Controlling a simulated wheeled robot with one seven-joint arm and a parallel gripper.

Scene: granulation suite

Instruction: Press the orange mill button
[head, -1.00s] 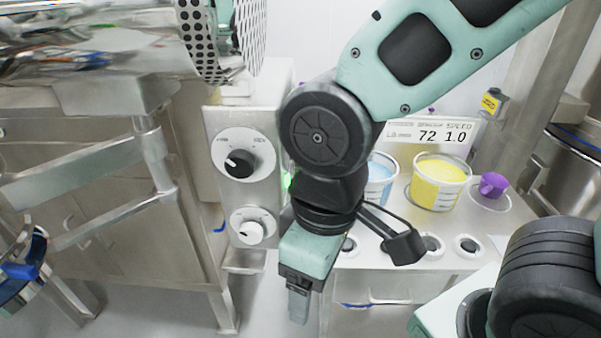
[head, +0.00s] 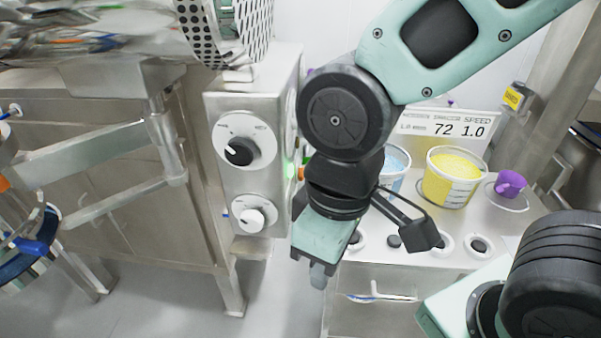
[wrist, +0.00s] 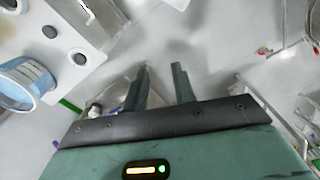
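No button clearly readable as the orange mill button shows. A small orange patch (head: 301,172) shows beside a green light on the right side of the steel control box (head: 248,179), partly hidden by my arm. My gripper is below it and apart from it. Another orange bit (head: 4,183) is cut off at the far left edge.
The bench (head: 470,226) holds a yellow tub (head: 452,178), a blue tub (head: 398,160), a purple scoop (head: 510,183) and a row of black round controls. A display (head: 455,126) stands behind. A steel frame is at left.

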